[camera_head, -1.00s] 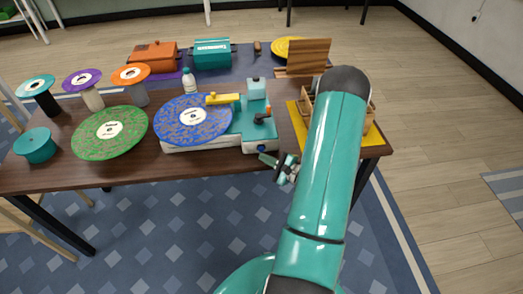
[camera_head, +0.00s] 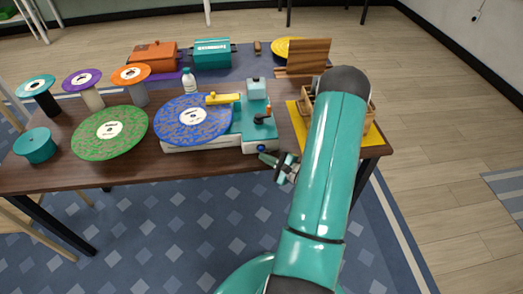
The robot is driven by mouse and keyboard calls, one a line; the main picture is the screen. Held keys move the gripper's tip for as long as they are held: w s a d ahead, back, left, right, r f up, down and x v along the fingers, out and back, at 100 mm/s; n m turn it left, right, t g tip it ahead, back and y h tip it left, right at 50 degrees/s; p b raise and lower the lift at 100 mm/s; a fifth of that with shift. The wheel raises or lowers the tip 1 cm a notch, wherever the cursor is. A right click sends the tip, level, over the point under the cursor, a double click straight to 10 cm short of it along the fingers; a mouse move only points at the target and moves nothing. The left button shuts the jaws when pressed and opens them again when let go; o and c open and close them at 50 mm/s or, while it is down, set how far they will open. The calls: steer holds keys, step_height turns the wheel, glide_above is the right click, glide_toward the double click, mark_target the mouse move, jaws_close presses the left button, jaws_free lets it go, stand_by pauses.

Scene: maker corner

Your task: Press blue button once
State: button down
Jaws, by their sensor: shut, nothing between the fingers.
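A blue button (camera_head: 261,148) sits on the front right of the white and teal machine (camera_head: 205,146), facing the table's front edge. The machine carries a blue speckled disc (camera_head: 193,119), a yellow arm part and an orange-tipped lever. My gripper (camera_head: 264,157) is shut and empty, just below and in front of the button. Its tip looks very near the button, but I cannot tell whether it touches. My teal arm hides part of the table's right end.
A green speckled disc (camera_head: 110,132) and several spools stand on the left of the brown table (camera_head: 70,178). A small bottle (camera_head: 190,82) stands behind the machine. A wooden holder (camera_head: 368,120) on a yellow mat (camera_head: 297,117) is at the right, partly behind my arm.

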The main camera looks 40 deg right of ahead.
steer(key=shift+w+d, duration=0.15)
steer(key=shift+w, duration=0.1)
steer(key=shift+w+d, duration=0.3)
steer(key=shift+w, duration=0.15)
stand_by(0.9)
steer(key=shift+s+a, duration=0.1)
steer(key=shift+s, duration=0.05)
steer(key=shift+s+a, duration=0.45)
steer(key=shift+s, duration=0.25)
steer(key=s+a, duration=0.1)
steer(key=s, duration=0.1)
steer(key=s+a, duration=0.1)
steer(key=s, duration=0.1)
steer(key=shift+a, duration=0.4)
stand_by(0.7)
